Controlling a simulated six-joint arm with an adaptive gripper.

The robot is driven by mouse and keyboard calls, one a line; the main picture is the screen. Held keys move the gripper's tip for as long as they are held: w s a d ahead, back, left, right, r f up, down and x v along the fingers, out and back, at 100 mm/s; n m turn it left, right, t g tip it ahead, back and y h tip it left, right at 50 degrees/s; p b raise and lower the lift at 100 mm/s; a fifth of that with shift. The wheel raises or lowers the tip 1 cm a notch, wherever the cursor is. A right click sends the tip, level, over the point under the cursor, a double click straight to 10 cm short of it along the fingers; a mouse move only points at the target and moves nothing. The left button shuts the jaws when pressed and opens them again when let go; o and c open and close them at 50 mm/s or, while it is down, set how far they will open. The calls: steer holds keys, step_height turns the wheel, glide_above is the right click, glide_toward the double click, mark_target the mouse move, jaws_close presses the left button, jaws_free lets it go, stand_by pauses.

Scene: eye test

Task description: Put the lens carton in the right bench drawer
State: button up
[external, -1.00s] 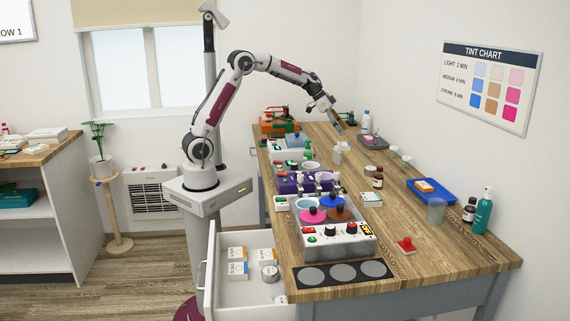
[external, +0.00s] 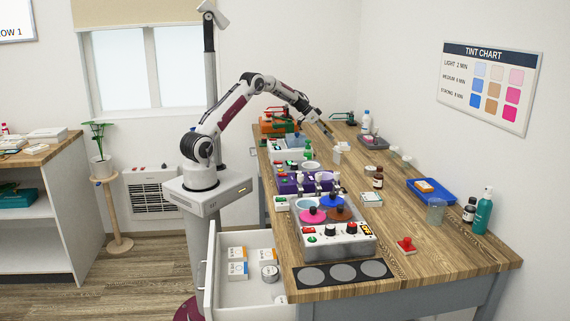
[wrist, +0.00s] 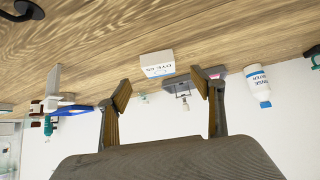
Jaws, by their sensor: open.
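A small white carton (wrist: 157,63) with a blue edge and printed text lies on the wooden bench in the wrist view, appearing upside down. It is probably the lens carton, but its print is hard to read. It is ahead of my gripper (wrist: 164,92), between the directions of the two fingers and apart from them. My gripper also shows in the external view (external: 328,134), low over the bench's far part, open and empty. An open white bench drawer (external: 250,290) at the near end holds several small cartons and round tins.
A white bottle (wrist: 259,86) and a grey tray (wrist: 190,72) stand near the carton. The coloured pots and control box (external: 338,238) fill the bench's left side. A blue tray (external: 440,197) and bottles stand along the right. A red-knobbed object (external: 406,244) sits near the front.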

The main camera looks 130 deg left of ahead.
mark_target(339, 144)
steer(key=shift+w+f, duration=0.1)
steer(key=shift+x, duration=1.15)
steer(key=shift+w+f, duration=0.1)
steer(key=shift+x, duration=2.5)
steer(key=shift+d, duration=0.1)
steer(key=c, duration=1.3)
steer(key=shift+r, duration=5)
